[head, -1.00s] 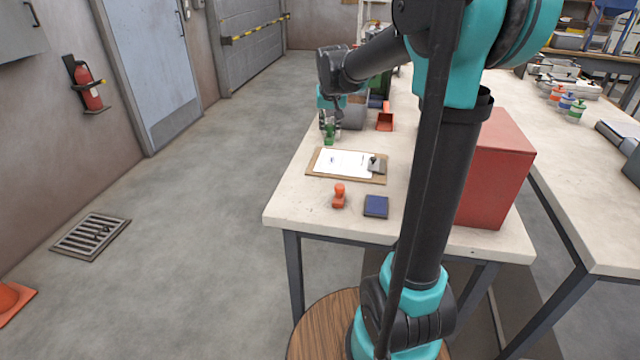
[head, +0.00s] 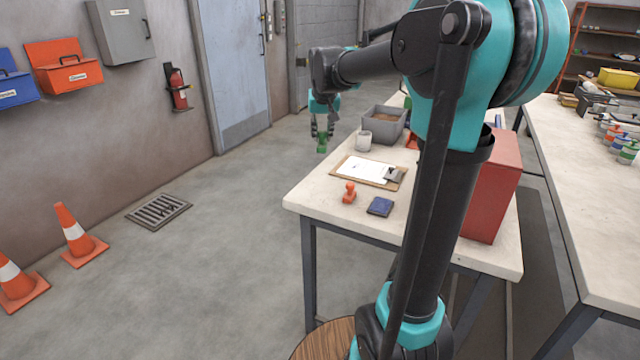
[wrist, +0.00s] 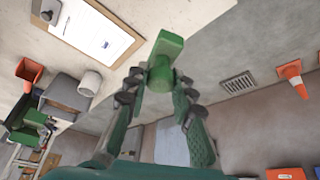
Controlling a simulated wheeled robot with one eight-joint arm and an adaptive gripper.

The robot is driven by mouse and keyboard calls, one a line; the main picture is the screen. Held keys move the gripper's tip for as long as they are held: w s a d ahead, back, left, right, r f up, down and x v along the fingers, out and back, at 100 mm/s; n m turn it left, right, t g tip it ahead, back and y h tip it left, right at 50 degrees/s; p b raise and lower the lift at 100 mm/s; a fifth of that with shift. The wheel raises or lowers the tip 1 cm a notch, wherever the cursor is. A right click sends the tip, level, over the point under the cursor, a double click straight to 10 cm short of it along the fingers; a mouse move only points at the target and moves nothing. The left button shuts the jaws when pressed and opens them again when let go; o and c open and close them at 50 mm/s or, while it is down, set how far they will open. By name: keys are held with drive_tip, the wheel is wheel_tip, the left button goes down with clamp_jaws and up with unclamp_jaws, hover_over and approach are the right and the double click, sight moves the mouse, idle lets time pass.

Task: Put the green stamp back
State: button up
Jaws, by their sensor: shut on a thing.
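My gripper (head: 322,132) is shut on the green stamp (head: 321,145), which hangs below the fingers. Gripper and stamp show just left of the table's (head: 300,200) left edge, with floor behind them. In the wrist view, the green stamp (wrist: 168,48) is held by its round knob between the two fingers (wrist: 160,95), with its block end pointing away from the gripper. An orange-red stamp (head: 349,193) stands on the table near a dark blue ink pad (head: 380,206).
A clipboard with paper (head: 366,170), a pale cup (head: 363,141) and a grey bin (head: 384,122) stand on the table. A large red box (head: 492,190) is at its right. Several small stamp-like items, one green (head: 630,151), stand on the right-hand bench. Orange cones (head: 75,235) stand on the floor at left.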

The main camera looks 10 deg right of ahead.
wheel_tip(320, 180, down, 16)
drive_tip(key=shift+r, duration=0.2)
drive_tip(key=shift+f, duration=0.15)
drive_tip(key=o, duration=0.9)
drive_tip(key=v, duration=1.2)
drive_tip(key=shift+n+g, duration=0.3)
drive_tip(key=shift+n, duration=0.1)
drive_tip(key=s+d+f, duration=0.1)
drive_tip(key=s+f, duration=0.5)
drive_tip(key=s, duration=0.2)
drive_tip(key=s+d+f, duration=0.2)
drive_tip(key=s+f, duration=0.4)
drive_tip(key=s, duration=0.3)
drive_tip(key=s+d+f, duration=0.1)
drive_tip(key=s+f, duration=0.6)
drive_tip(key=s, duration=0.1)
drive_tip(key=shift+s+d, duration=0.25)
drive_tip(key=shift+s, duration=0.05)
